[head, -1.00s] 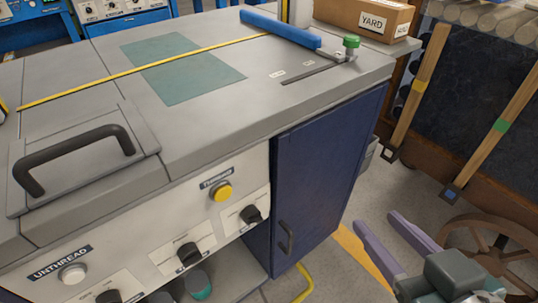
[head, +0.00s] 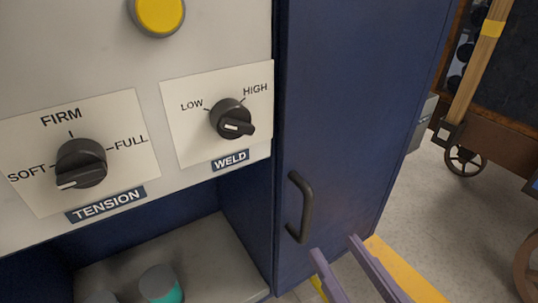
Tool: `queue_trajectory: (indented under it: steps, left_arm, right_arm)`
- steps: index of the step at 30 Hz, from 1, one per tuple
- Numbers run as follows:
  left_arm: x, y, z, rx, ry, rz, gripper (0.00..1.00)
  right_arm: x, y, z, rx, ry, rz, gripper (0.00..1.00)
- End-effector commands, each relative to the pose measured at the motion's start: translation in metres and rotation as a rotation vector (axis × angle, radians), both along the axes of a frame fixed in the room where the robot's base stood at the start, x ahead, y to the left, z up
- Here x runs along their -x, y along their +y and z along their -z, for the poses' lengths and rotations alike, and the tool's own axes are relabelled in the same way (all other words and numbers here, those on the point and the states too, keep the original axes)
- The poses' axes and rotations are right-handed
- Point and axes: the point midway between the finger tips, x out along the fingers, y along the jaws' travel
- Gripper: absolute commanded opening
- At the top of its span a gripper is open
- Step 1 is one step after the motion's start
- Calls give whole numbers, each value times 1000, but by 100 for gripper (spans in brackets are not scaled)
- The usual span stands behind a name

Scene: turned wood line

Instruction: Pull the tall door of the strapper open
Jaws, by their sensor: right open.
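The tall door (head: 345,110) of the strapper is dark blue and stands right of the control panel; it looks closed. Its black bar handle (head: 303,207) is upright, near the door's left edge. My right gripper (head: 335,250) shows at the bottom, with two purple fingers apart and nothing between them. Its fingertips are just below and right of the handle, and I see no contact with it. The rest of that gripper is out of the picture. My left gripper is not in view.
The panel has a tension knob (head: 82,163), a weld knob (head: 231,118) and a yellow button (head: 158,14). An open bay below holds a teal-and-grey item (head: 160,284). A wooden cart (head: 470,130) stands at the right, with clear floor (head: 425,215) before it.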

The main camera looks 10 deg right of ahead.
Motion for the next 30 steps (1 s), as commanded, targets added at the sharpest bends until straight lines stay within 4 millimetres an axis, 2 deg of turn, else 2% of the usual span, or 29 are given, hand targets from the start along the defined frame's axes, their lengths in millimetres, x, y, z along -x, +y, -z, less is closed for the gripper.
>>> queue_trajectory:
  steps: [9, 15, 25, 30]
  left_arm:
    - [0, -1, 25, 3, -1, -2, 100]
    - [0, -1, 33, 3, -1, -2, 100]
    - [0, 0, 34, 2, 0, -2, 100]
    - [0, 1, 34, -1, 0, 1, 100]
  right_arm:
    - [-60, 9, 2, -1, -4, 0, 47]
    - [-83, 13, 0, 0, -1, 0, 47]
    - [-87, 13, -1, 0, 2, 0, 47]
    - [-87, 13, -1, 0, 2, 0, 29]
